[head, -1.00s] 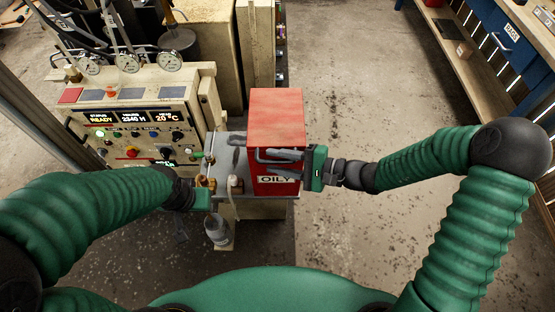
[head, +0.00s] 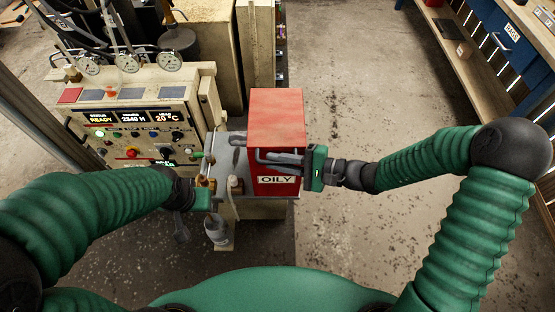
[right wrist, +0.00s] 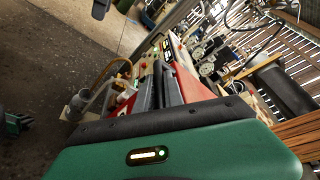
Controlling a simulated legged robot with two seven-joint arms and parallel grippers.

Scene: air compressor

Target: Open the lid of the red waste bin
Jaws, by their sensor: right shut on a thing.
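The red waste bin (head: 275,130) stands on a small grey-topped stand, with a label reading "OILY" (head: 275,180) on its front. Its lid (head: 277,105) looks closed. A grey bar handle (head: 262,156) crosses the front below the lid. My right gripper (head: 284,158) reaches in from the right and is shut on the handle. In the right wrist view its dark fingers (right wrist: 160,92) lie against the red bin, and the grip point is partly hidden. My left gripper (head: 207,183) is near the brass fittings left of the bin; its fingertips are too unclear to read.
A control panel (head: 133,140) with gauges stands left of the bin. A small grey container (head: 217,230) and a pale bottle-like fitting (head: 235,187) are by the stand's front. The floor right of the bin is clear up to the workbench (head: 505,75).

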